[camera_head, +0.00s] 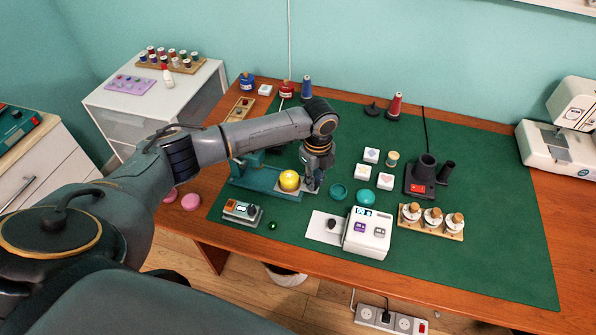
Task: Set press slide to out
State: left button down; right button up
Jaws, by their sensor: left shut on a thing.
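The teal press (250,183) stands at the left front of the green mat, with a yellow dome (289,180) near the right end of its base. My left gripper (311,187) points down at that right end, just right of the dome. It is shut on part of the press slide, which its fingers mostly hide. My left arm hides much of the press's upper part. My right gripper is out of view.
A white device with a display (367,234) stands to the right front. The mat's right side (500,220) is clear.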

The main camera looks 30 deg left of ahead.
pick_arm(q)
jog(key=shift+d, duration=0.2)
jog(key=c, duration=1.2)
grip_release()
jog(key=shift+w+d, duration=0.1)
jog(key=shift+r, duration=0.25)
notch_tip(320, 180, up, 12)
jog(key=shift+f, duration=0.25)
